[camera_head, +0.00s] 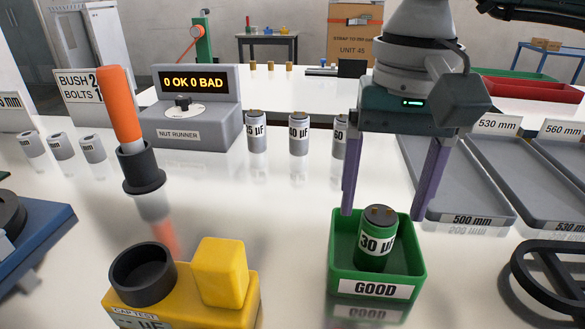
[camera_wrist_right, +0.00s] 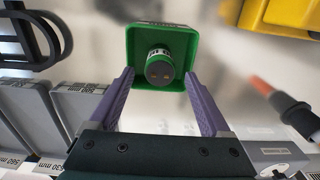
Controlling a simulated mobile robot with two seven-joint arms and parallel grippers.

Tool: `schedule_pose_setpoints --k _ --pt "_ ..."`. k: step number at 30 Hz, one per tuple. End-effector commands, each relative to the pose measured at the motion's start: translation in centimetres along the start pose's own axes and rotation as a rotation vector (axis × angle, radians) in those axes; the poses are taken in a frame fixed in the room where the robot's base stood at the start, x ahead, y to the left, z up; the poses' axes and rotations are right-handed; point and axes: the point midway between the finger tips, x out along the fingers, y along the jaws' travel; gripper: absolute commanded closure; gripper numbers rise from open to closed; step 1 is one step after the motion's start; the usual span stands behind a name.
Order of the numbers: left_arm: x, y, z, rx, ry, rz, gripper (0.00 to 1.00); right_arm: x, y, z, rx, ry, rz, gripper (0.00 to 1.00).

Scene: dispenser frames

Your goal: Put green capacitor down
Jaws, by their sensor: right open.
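The green capacitor (camera_head: 377,240), labelled 30 µF, stands in the green bin marked GOOD (camera_head: 375,290). In the right wrist view the capacitor (camera_wrist_right: 160,66) shows inside the bin (camera_wrist_right: 150,37), with its two terminals toward the camera. My right gripper (camera_head: 385,207) is above the bin, its two purple fingers spread wide apart. The fingers are clear of the capacitor, and nothing is between them. In the wrist view my right gripper (camera_wrist_right: 158,80) has one finger on each side below the capacitor. My left gripper is not in view.
A yellow capacitor tester (camera_head: 190,285) stands left of the bin. An orange-handled tool (camera_head: 120,105) stands in a black holder. Several grey capacitors (camera_head: 298,135) line the back near the nut runner (camera_head: 195,110).

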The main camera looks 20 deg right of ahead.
Motion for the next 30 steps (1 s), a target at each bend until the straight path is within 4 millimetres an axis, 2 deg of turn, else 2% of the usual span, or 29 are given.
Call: schedule_pose_setpoints --k 1,6,12,27,30 --pt "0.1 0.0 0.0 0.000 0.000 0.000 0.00 -1.3 -0.1 -0.1 -0.001 0.004 -0.003 0.18" --pt "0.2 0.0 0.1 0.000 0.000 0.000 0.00 -4.8 -0.1 -0.1 0.000 0.003 -0.002 0.18" --pt "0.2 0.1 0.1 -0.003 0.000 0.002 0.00 -6.9 0.0 0.0 -0.001 0.000 -0.001 0.18" --pt "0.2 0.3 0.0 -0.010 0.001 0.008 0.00 -7.2 0.0 0.0 -0.001 -0.002 0.000 0.18" --pt "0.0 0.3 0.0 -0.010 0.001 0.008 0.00 -7.1 -0.8 0.7 0.000 -0.022 -0.031 0.18"
